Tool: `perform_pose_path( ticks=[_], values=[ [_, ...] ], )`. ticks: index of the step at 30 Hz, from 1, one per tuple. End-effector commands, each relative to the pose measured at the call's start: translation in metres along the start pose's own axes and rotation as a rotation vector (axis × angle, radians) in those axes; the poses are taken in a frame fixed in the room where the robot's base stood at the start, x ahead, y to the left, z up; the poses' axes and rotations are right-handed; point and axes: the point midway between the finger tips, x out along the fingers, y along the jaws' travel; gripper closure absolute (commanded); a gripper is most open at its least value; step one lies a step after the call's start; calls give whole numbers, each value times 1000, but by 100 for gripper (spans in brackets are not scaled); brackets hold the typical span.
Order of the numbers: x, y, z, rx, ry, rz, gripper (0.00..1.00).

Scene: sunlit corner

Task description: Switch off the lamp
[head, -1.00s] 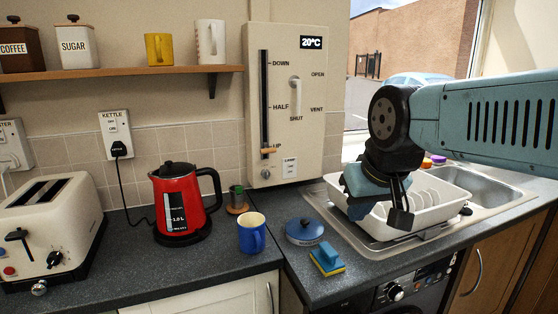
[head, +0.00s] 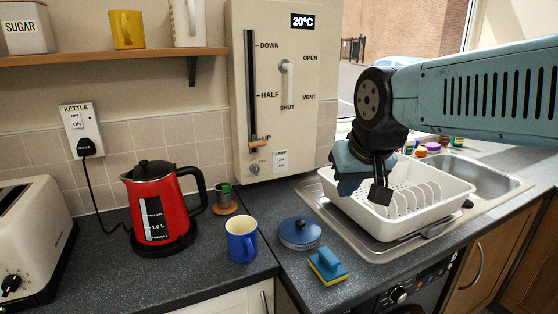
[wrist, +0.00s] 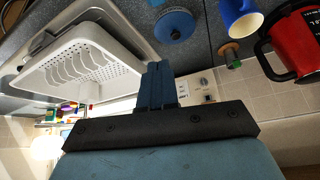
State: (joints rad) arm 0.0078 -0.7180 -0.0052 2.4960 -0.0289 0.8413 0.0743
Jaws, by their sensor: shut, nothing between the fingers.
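No lamp can be made out for certain. In the wrist view a bright round glow (wrist: 45,148) shows at the lower left; I cannot tell whether it is the lamp. My gripper (head: 348,186) hangs over the left side of the dish rack in the head view, apart from the wall panel. In the wrist view my gripper's blue fingers (wrist: 158,72) are shut together with nothing between them.
A white dish rack (head: 440,190) stands by the sink (head: 480,172). On the counter are a red kettle (head: 158,210), a blue mug (head: 241,240), a blue lidded pot (head: 300,232), a sponge (head: 327,266) and a toaster (head: 35,235). A KETTLE switch plate (head: 77,118) is on the wall.

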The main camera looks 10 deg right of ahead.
Motion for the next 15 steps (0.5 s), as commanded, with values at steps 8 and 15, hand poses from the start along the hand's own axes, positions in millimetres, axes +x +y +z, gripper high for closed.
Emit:
perform_pose_path(
  ticks=[8, 15],
  values=[
    [56, 22, -80, 357, 181, 57, 100],
    [111, 31, -145, 673, 348, -34, 100]
  ],
)
